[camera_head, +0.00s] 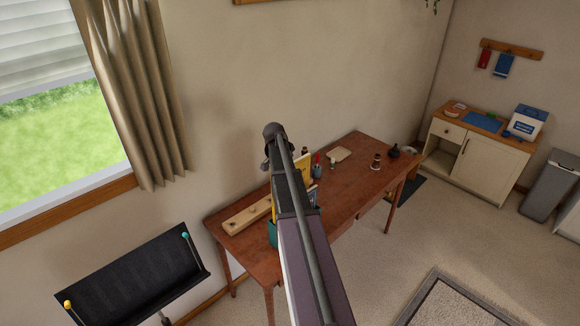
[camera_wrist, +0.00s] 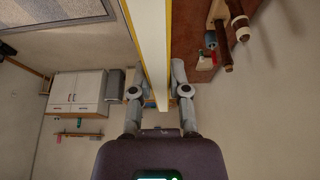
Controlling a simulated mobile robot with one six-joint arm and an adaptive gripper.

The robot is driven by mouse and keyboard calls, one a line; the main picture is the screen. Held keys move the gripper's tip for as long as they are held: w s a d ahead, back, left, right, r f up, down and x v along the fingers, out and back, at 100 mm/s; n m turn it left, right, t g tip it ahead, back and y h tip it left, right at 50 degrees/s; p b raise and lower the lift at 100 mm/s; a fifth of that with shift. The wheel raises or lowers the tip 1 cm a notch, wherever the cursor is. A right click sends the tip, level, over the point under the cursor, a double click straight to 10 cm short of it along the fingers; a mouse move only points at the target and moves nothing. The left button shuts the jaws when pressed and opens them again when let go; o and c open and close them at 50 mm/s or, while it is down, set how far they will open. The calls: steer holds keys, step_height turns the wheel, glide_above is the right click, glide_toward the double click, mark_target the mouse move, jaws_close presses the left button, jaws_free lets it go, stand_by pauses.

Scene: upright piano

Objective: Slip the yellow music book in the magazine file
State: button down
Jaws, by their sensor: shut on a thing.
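My gripper (camera_wrist: 159,92) is shut on the yellow music book (camera_wrist: 153,45). The wrist view looks along the book's edge, with pale pages between thin yellow covers and one finger on each side. In the head view, yellow parts of the book (camera_head: 305,168) show beside my arm, over the desk; my arm hides the rest and my gripper. A teal container (camera_head: 272,233) stands at the desk's near edge, partly behind my arm. It may be the magazine file, but I cannot tell. I cannot tell whether the book touches anything below.
The wooden desk (camera_head: 350,182) holds a long wooden block (camera_head: 246,214), a small cream board (camera_head: 340,154) and several small items at its right end. A black music stand (camera_head: 140,275) is at lower left. A cream cabinet (camera_head: 470,158) stands at the right.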

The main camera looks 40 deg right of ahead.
step_height(320, 180, down, 13)
steer(key=b, duration=1.3)
stand_by(2.8)
steer(key=shift+f, duration=0.15)
steer(key=c, duration=0.5)
jaws_free()
steer(key=shift+c, duration=0.2)
step_height(320, 180, up, 20)
steer(key=p, duration=2)
